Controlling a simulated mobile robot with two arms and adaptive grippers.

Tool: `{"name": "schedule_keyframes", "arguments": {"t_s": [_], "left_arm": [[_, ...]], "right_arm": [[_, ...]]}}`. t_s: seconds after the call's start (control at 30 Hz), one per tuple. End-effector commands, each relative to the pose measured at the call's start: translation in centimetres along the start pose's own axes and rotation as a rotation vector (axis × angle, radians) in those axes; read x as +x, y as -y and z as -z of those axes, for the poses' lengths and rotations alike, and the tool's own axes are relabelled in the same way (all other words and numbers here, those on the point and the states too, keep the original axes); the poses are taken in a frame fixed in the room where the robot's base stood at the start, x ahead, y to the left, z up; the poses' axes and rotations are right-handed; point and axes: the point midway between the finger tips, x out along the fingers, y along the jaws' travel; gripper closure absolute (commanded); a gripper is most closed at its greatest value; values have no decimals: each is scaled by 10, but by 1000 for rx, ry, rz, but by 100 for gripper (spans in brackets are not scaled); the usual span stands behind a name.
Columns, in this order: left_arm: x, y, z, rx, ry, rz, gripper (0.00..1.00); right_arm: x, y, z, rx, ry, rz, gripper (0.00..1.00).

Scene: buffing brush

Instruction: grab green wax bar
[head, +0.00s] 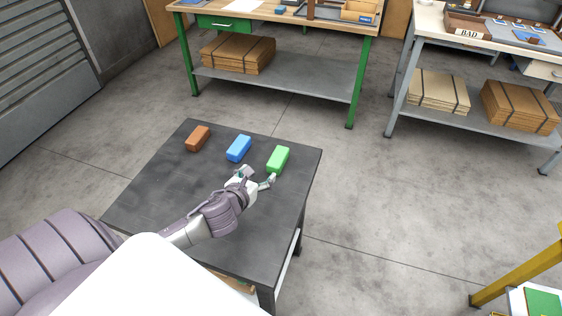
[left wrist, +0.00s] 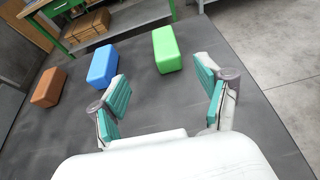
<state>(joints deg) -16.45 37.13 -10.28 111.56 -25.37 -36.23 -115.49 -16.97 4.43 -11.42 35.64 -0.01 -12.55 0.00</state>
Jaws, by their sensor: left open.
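The green wax bar (head: 278,158) lies on the dark table (head: 150,185), the rightmost of three bars. My left gripper (head: 257,178) is open and empty, just on the near side of the green bar and apart from it. In the left wrist view the green bar (left wrist: 167,50) lies beyond the open fingers (left wrist: 163,98), ahead of the gap between the teal pads. A blue bar (head: 239,148) lies left of the green one, and a brown bar (head: 197,138) lies farther left. My right gripper is not in view.
A green-framed workbench (head: 285,88) with stacked cardboard (head: 238,54) stands behind the table. A grey bench (head: 470,122) with boxes stands at the back right. A yellow frame (head: 515,268) is at the lower right. The table's left part is clear.

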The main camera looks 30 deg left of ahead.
Motion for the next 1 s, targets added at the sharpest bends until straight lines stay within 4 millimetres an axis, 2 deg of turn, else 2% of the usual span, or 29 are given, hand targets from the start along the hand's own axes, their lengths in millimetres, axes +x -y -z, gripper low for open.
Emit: {"name": "schedule_keyframes", "arguments": {"t_s": [0.07, 0.17, 0.5, 0.77, 1.0], "left_arm": [[5, 0, 10, 1, 1, 0, 24], [14, 0, 10, 0, 2, -2, 24], [76, 0, 8, -1, 2, -2, 24], [95, 2, 8, -3, 1, -1, 24], [129, 9, 8, -3, 0, -1, 24]], "right_arm": [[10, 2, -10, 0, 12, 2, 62], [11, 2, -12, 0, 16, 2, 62], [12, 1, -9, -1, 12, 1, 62], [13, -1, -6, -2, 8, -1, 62], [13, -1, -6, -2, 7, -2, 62]]}}
